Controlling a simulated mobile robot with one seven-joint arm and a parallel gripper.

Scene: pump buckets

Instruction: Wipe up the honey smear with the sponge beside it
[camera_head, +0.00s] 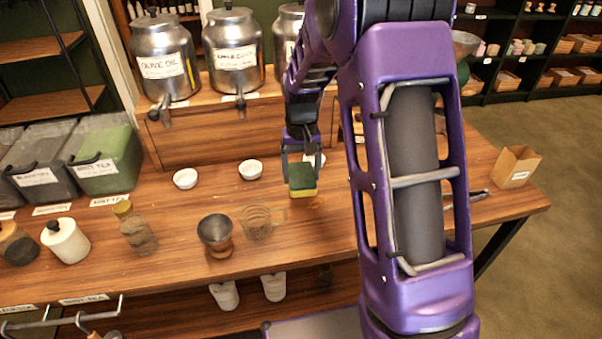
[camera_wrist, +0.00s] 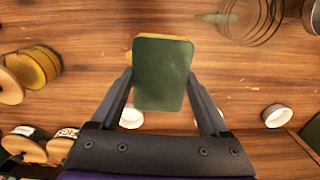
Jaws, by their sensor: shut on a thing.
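The sponge (camera_head: 302,180), green on one face and yellow on the other, is between the fingers of my gripper (camera_head: 302,167) over the wooden counter. In the wrist view the sponge (camera_wrist: 162,75) shows its green face, with a finger at each side, and my gripper (camera_wrist: 160,90) is shut on it. I cannot tell whether the sponge touches the counter. A faint amber patch, likely the honey smear (camera_head: 318,203), lies on the wood just right of and below the sponge. Part of the smear may be hidden by the sponge.
A glass measuring cup (camera_head: 256,222) stands close left of the sponge, with a dark metal cup (camera_head: 215,236) beyond it. Small white bowls (camera_head: 250,169) stand behind, below the metal dispensers (camera_head: 233,55). A cardboard box (camera_head: 513,166) sits at the counter's right end.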

